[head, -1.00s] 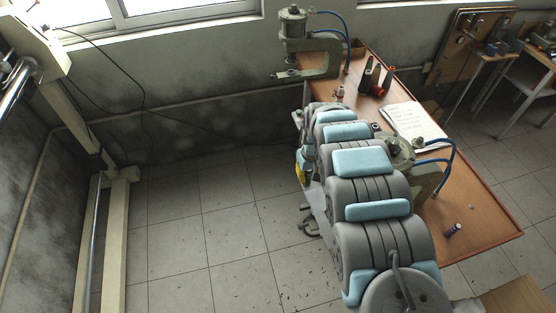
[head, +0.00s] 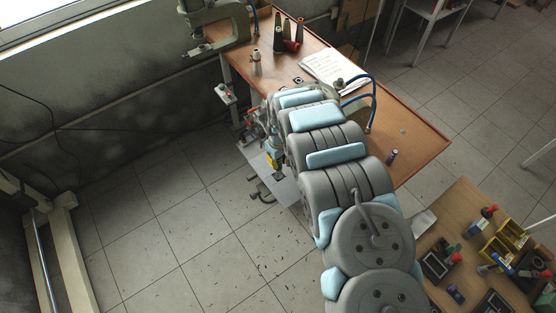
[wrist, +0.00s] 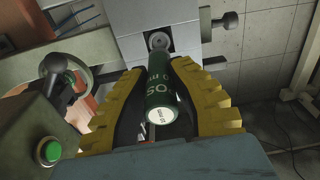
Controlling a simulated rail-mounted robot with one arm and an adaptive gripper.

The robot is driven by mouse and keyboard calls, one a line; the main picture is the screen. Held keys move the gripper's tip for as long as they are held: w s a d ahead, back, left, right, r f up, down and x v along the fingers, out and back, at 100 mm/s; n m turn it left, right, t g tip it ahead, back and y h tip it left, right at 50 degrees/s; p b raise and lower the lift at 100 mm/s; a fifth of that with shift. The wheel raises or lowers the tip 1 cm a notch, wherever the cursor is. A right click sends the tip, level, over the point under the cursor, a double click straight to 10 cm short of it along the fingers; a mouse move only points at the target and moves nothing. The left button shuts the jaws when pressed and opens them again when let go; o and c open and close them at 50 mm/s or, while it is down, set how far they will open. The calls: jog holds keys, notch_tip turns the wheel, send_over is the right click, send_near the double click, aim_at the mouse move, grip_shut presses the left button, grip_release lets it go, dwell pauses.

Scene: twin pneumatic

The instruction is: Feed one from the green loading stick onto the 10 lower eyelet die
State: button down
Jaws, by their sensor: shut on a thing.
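In the wrist view my gripper (wrist: 160,72) has its yellow ribbed fingers shut on the green loading stick (wrist: 159,88), a dark green cylinder with pale lettering and a white label on its near end. The stick's far end points at a small round die with a dark hole (wrist: 158,40), set in a grey metal block. I cannot tell whether stick and die touch, and no number shows on the die. In the head view my arm hides the stick and most of the near press; yellow of my gripper (head: 272,160) shows low beside the table.
A green press body with a green button (wrist: 50,151) stands close at left in the wrist view. A second table with coloured items stands lower right.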

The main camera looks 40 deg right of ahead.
aim_at(279, 168)
jog(key=shift+r+p, duration=0.15)
jog(key=shift+p, duration=0.4)
jog(key=shift+f+b, duration=1.35)
jog(key=shift+f, duration=0.85)
jog(key=shift+f, duration=0.5)
dwell(0.9)
jog(key=shift+r, duration=0.1)
jog(key=shift+r+p, duration=1.55)
jog(key=shift+r, duration=1.4)
